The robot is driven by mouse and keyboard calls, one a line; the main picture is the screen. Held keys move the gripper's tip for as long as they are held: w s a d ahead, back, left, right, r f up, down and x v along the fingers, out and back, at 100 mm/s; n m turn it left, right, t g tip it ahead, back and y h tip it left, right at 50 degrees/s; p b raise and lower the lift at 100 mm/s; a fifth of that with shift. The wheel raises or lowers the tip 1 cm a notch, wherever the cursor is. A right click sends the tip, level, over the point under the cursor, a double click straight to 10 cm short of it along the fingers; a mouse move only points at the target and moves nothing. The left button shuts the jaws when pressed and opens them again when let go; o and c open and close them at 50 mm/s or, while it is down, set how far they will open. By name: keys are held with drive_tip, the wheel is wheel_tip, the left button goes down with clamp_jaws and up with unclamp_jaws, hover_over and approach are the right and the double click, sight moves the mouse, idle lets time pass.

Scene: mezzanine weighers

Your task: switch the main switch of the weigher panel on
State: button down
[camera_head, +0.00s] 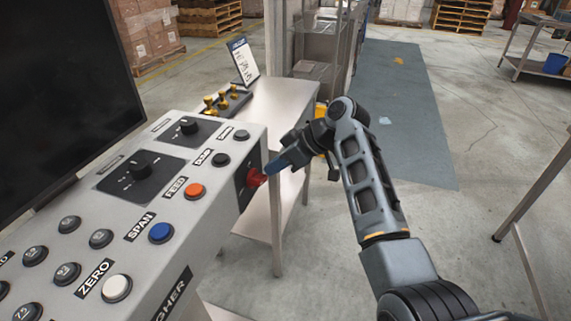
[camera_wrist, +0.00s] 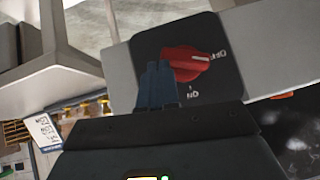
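The main switch is a red rotary knob (camera_wrist: 187,64) on a black plate (camera_wrist: 222,42) on the end face of the grey weigher panel (camera_head: 226,135). In the wrist view its white mark points at the OFF label, while the ON label sits below the knob. The knob also shows in the head view (camera_head: 256,177). My gripper (camera_wrist: 158,72) has its blue fingers together with nothing between them. The fingertips are at the knob's left end in the wrist view, and I cannot tell whether they touch it. In the head view my gripper (camera_head: 272,166) points at the knob from the right.
The panel top carries black dials, an orange button (camera_head: 195,190), a blue button (camera_head: 160,232) and several other buttons. A dark screen (camera_head: 65,90) stands at left. A metal table (camera_head: 285,100) with a sign (camera_head: 243,62) stands behind. Open floor lies to the right.

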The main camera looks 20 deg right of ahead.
drive_tip(key=f, duration=0.1)
drive_tip(key=f+b, duration=0.1)
drive_tip(key=f+g+b, duration=0.1)
drive_tip(key=shift+w+d+m+y, duration=0.2)
drive_tip(key=shift+w+m+y, duration=0.1)
idle(1.6)
